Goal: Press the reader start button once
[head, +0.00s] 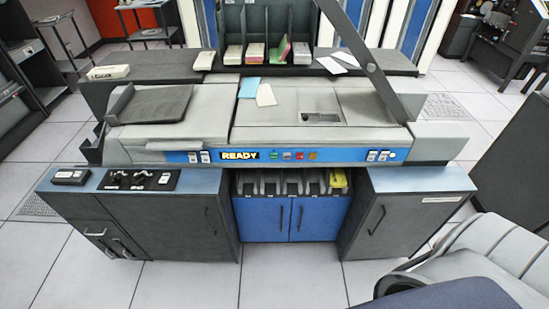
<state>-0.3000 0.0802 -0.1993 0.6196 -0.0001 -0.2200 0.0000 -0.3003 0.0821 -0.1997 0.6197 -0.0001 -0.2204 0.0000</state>
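The card machine (340,135) stands across the middle of the head view, with a blue strip along its front. A lit READY sign (240,156) is on that strip. Right of the sign is a row of small buttons: a green one (274,155), a red one (299,156) and an orange one (313,156). Pale buttons sit at the strip's left end (199,157) and right end (377,156). Their labels are too small to read, so I cannot tell which is the reader start button. Neither of my grippers is in view.
A blue card (249,87) and a cream card (266,95) lie on the machine top. Card stacks stand in the dark rack behind. A black knob panel (139,179) is on the left cabinet. A grey chair (470,255) is at the lower right.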

